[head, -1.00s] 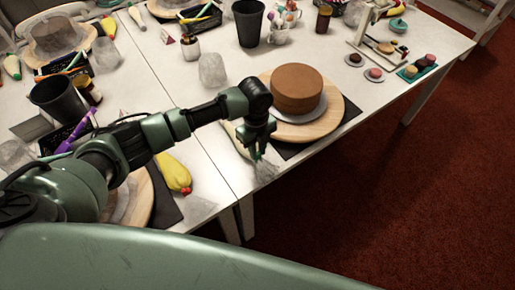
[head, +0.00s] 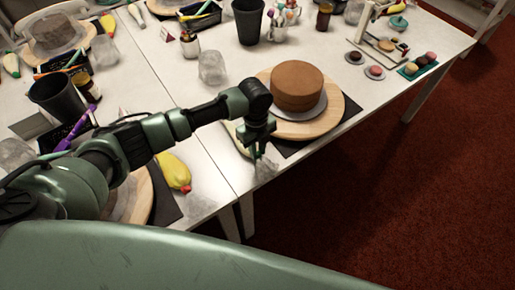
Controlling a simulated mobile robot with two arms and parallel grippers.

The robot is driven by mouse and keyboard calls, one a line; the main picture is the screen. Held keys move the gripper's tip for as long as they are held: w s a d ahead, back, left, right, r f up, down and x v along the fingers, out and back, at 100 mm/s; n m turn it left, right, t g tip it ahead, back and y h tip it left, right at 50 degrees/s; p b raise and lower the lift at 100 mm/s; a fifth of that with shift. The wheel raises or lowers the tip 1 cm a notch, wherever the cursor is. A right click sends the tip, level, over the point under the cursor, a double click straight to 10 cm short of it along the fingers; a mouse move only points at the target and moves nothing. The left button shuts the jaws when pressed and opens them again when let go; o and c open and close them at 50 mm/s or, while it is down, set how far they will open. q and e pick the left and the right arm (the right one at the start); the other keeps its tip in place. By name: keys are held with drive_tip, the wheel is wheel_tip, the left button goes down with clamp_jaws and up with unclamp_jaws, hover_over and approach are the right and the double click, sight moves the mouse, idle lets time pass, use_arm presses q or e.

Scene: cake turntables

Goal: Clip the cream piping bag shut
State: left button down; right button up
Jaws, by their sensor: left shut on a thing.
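The cream piping bag (head: 233,130) lies on the right table beside the wooden cake board, partly hidden behind my left gripper. Its clear, crumpled end (head: 266,170) spreads out near the table's front edge. My left gripper (head: 258,153) points down over the bag, close to where the clear end begins. It is shut on a small green thing that looks like a clip; the fingers hide most of it. I cannot tell whether the clip is around the bag. My right gripper is not in view.
A brown cake (head: 297,86) stands on a wooden turntable (head: 334,119) just right of the gripper. A clear crumpled lump (head: 212,68) stands behind. A yellow piping bag (head: 174,172) with a red end lies to the left. The right table's front edge is close to the gripper.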

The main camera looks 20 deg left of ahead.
use_arm(q)
drive_tip(key=shift+f, duration=0.55)
idle(0.4)
drive_tip(key=c, duration=1.2)
unclamp_jaws()
drive_tip(key=shift+r, duration=0.1)
wheel_tip(320, 180, up, 6)
drive_tip(key=p, duration=0.5)
